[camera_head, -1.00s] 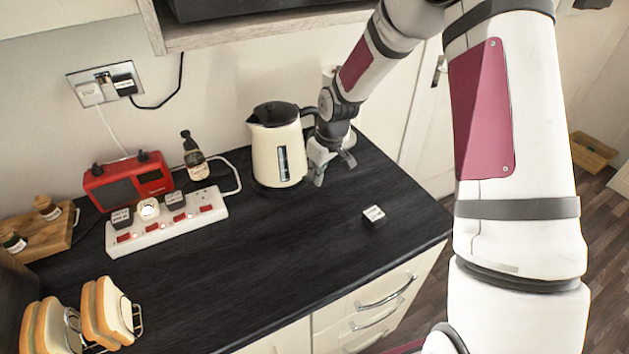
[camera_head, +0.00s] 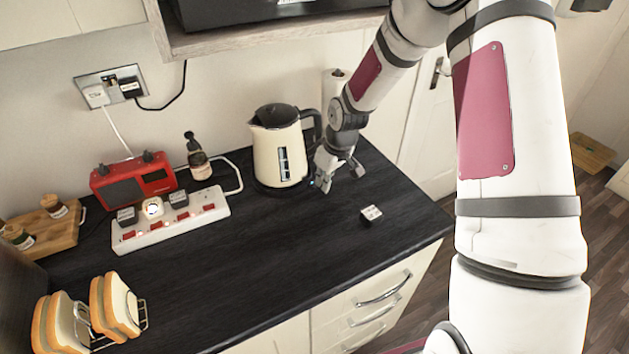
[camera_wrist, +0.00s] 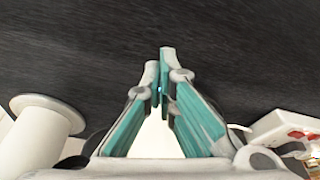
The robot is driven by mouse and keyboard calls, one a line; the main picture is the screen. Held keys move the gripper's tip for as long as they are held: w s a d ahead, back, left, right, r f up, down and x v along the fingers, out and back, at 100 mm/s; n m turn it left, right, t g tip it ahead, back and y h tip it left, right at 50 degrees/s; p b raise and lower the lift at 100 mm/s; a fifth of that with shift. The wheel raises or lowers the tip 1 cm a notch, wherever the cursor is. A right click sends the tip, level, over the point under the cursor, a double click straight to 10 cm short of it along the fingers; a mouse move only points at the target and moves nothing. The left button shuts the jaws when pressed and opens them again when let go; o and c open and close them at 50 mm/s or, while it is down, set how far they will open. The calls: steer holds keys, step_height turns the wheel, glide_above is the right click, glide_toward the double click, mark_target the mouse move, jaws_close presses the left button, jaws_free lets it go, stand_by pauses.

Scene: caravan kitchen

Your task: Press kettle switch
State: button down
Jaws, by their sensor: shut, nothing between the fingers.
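The cream kettle (camera_head: 278,155) with a dark lid and dark handle stands upright on its dark base at the back of the counter. My gripper (camera_head: 322,184) is low over the counter, just right of the kettle's base and below its handle. In the wrist view my gripper (camera_wrist: 160,62) is shut and empty, its teal-lined fingers pointing at the dark worktop. Part of the cream kettle (camera_wrist: 157,142) shows between the fingers. A small blue glow shows between the fingers. The kettle switch is not clearly visible; contact with it cannot be told.
A white power strip (camera_head: 205,213) with plugs lies left of the kettle, near a red radio (camera_head: 134,180) and a small bottle (camera_head: 198,163). A small white cube (camera_head: 371,215) lies in front of my gripper. A white roll (camera_head: 331,88) stands behind. The front-middle counter is clear.

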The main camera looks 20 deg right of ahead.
steer(key=v, duration=1.2)
steer(key=s+a+r+m+t, duration=0.1)
steer(key=s+r+m, duration=0.1)
steer(key=s+r, duration=0.4)
steer(key=s+r+m+t+h, duration=0.1)
steer(key=s+r+m, duration=0.1)
steer(key=s+r, duration=0.5)
steer(key=s+a+r+m+t, duration=0.1)
steer(key=s+r, duration=0.6)
steer(key=s, duration=0.8)
steer(key=shift+s+a+m, duration=0.3)
steer(key=shift+a+m, duration=0.1)
